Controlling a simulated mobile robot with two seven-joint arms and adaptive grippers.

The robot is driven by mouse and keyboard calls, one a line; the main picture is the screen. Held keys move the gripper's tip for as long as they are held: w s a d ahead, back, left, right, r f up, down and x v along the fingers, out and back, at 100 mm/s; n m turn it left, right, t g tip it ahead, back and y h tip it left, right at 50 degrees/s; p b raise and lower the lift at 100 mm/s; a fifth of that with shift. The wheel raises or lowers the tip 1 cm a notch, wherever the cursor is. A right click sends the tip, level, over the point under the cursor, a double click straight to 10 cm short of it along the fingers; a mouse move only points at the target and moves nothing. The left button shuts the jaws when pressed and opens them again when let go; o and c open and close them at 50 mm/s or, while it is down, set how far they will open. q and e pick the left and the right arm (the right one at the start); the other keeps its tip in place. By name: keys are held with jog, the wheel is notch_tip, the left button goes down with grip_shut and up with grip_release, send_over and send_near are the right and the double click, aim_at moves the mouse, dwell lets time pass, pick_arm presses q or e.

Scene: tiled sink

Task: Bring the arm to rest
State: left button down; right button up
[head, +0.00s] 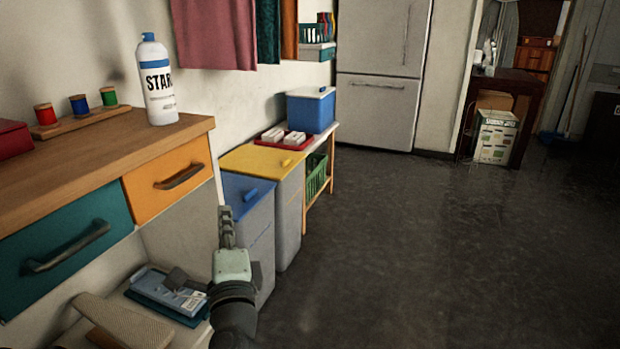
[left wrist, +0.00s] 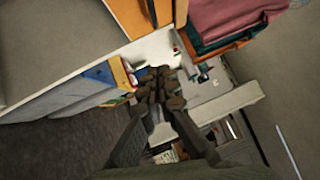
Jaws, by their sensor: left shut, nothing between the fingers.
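My left gripper (head: 226,226) points up and away from me in the head view, in front of the blue-lidded bin and below the wooden counter. It is shut and empty. In the left wrist view its dark fingers (left wrist: 160,88) come together near the middle of the picture. The gripper looks apart from the counter and bins, though the gap to the blue-lidded bin is hard to judge. My right gripper does not show in either view.
The dark floor (head: 430,250) at right is clear.

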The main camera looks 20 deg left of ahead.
pick_arm(q)
jog(key=s+f+n+g+h+p, duration=0.2)
jog(key=s+f+n+g+h, duration=0.15)
jog(key=f, duration=0.65)
jog(key=s+f+n+g+h+p, duration=0.2)
jog(key=s+f+n+g, duration=0.15)
jog(key=f, duration=0.75)
jog(key=s+d+f+n+g+h+p, duration=0.2)
jog(key=s+d+f+n+g+h, duration=0.2)
jog(key=s+f, duration=0.7)
jog(key=shift+s+d+g, duration=0.45)
jog(key=shift+d+g, duration=0.3)
jog(key=shift+g, duration=0.35)
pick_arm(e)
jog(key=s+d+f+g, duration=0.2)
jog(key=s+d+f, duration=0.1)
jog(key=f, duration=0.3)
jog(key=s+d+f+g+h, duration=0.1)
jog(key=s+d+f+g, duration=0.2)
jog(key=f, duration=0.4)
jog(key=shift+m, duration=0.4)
pick_arm(q)
jog(key=shift+f, duration=0.1)
